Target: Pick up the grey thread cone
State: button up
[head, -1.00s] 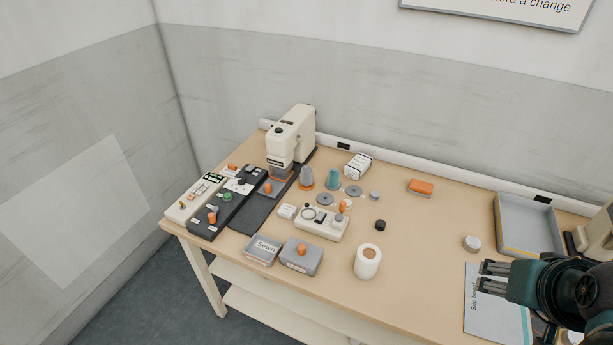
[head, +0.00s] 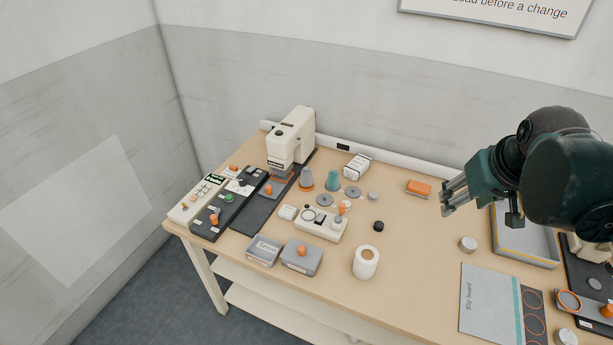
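The grey thread cone (head: 306,179) stands upright on an orange base, just right of the cream sewing machine (head: 292,137). A teal cone (head: 333,180) stands close to its right. My gripper (head: 446,198) is raised above the right part of the table, well to the right of both cones. Its fingers point left and look apart, with nothing between them.
A white roll (head: 366,262), a black knob (head: 378,226) and a cream control box (head: 320,222) stand in front of the cones. An orange block (head: 419,188) lies near the back. A grey tray (head: 527,252) is at right.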

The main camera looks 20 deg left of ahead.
jog(key=w+a+n+g+p, duration=0.1)
jog(key=w+a+n+p, duration=0.15)
jog(key=w+a, duration=0.8)
jog(key=n+g+p, duration=0.4)
jog(key=n+p, duration=0.2)
jog(key=n, duration=0.3)
send_over(308, 170)
jog(key=d, duration=0.1)
jog(key=shift+m, duration=0.25)
notch_tip(308, 170, down, 19)
jog(key=shift+d+r, duration=0.1)
jog(key=shift+d, duration=0.05)
jog(key=shift+s+a+f, duration=0.1)
jog(key=shift+a+f, duration=0.3)
jog(key=shift+f, duration=0.1)
jog(key=shift+a+f+b, duration=0.1)
jog(key=shift+f+b, duration=0.2)
jog(key=shift+f, duration=0.85)
jog(key=shift+f, duration=0.15)
